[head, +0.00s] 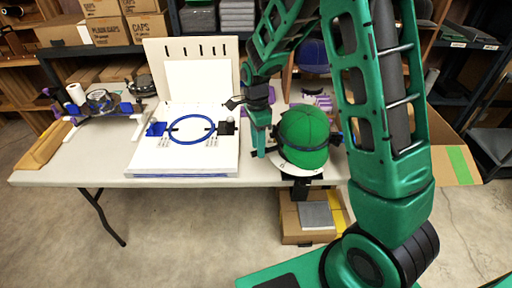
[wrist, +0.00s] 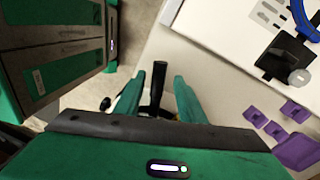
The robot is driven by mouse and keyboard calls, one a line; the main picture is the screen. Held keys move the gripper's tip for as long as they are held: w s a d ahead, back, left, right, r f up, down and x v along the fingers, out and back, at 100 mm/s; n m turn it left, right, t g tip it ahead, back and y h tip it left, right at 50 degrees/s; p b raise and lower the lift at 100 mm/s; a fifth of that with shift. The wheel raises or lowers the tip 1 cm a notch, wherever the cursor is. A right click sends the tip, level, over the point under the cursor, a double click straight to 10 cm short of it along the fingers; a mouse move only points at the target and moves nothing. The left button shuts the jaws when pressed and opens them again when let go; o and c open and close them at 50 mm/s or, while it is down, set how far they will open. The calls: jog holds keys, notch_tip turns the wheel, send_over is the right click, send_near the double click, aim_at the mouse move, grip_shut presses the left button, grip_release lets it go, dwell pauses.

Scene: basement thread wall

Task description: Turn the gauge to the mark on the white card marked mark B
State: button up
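A green cap (head: 304,138) sits on a dark stand at the table's front edge, with a pale curved piece (head: 287,164) below it. I cannot tell which part is the gauge, and I can read no mark B on any white card. My gripper (head: 259,142) points down just left of the cap. In the wrist view its two green fingers (wrist: 159,78) are apart, with a dark upright bar (wrist: 158,90) between them. Gaps show on both sides of the bar. A small white and dark piece (wrist: 113,104) is partly hidden behind the left finger.
A white board (head: 216,160) with a blue hoop (head: 192,115) lies left of my gripper. Purple pieces (wrist: 290,148) lie on the table in the wrist view. A machine with a spool (head: 100,101) stands at the left. A cardboard box (head: 309,235) sits under the table.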

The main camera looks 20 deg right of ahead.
jog(key=shift+f, duration=0.45)
grip_shut()
jog(key=shift+a, duration=0.1)
jog(key=shift+s+a, duration=0.1)
jog(key=shift+s, duration=0.05)
